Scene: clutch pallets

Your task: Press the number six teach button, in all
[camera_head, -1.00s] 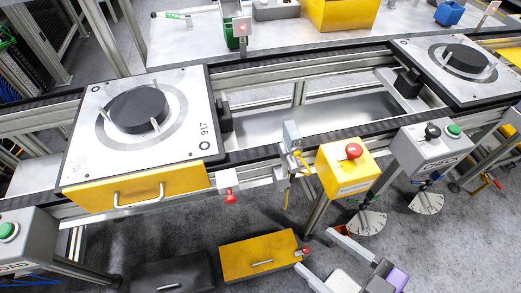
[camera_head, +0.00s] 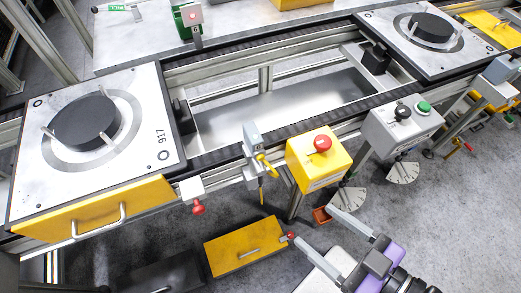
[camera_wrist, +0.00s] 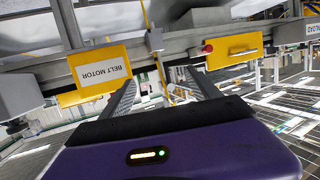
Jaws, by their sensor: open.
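The buttons I see are a green one (camera_head: 424,106) beside a black knob (camera_head: 402,110) on the grey CHECK box (camera_head: 398,128), and a red mushroom button (camera_head: 322,143) on a yellow box (camera_head: 319,168). My gripper (camera_head: 314,226) is open and empty at the lower right, below the yellow box and apart from it. In the wrist view, my gripper's fingers (camera_wrist: 163,88) point toward the conveyor's side, with a yellow BELT MOTOR box (camera_wrist: 100,72) left of them.
A pallet numbered 917 (camera_head: 152,108) with a black disc sits on the conveyor at left; another pallet (camera_head: 392,24) is at upper right. A red knob (camera_head: 198,208) hangs from the rail. A yellow drawer box (camera_head: 245,246) lies low. Grey floor (camera_head: 440,210) is open at right.

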